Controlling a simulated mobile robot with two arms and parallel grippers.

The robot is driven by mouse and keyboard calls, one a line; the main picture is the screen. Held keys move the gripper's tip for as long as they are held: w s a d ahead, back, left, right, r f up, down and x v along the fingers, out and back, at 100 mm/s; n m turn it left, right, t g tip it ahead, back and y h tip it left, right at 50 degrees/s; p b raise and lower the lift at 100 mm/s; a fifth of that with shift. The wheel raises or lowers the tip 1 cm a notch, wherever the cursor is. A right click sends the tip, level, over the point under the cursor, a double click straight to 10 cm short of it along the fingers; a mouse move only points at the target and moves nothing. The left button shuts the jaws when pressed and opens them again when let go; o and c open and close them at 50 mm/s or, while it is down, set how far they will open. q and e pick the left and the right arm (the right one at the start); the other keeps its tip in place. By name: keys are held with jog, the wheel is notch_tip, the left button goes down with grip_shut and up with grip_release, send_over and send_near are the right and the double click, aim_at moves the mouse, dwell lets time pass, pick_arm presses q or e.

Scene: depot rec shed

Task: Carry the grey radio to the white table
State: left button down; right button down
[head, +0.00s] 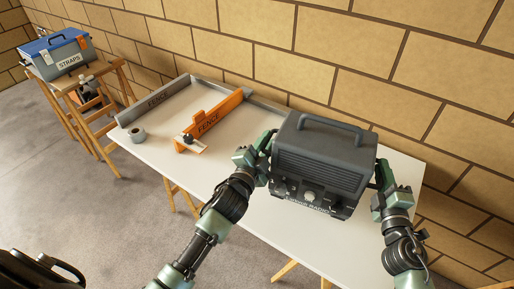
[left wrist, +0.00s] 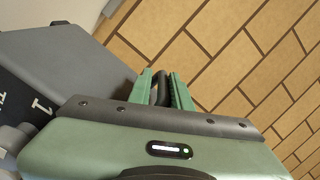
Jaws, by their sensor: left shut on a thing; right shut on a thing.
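The grey radio (head: 323,160) is a dark boxy set with a top handle, a ribbed front and knobs low on its face. It is upright over the right part of the white table (head: 275,224); I cannot tell whether it touches the top. My left gripper (head: 266,145) is shut on the radio's left side. The left wrist view shows its green fingers (left wrist: 161,92) closed around a dark bar, with the radio's grey body (left wrist: 75,65) to the left. My right gripper (head: 379,176) is shut on the radio's right side, its fingertips partly hidden.
A brick wall (head: 265,45) runs behind the table. A blue-lidded straps box (head: 62,62) stands on a wooden stand at far left. Concrete floor lies in front.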

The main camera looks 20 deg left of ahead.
pick_arm(q)
jog(key=shift+a, duration=0.15)
pick_arm(e)
jog(key=shift+w+d, duration=0.1)
jog(key=shift+d, duration=0.1)
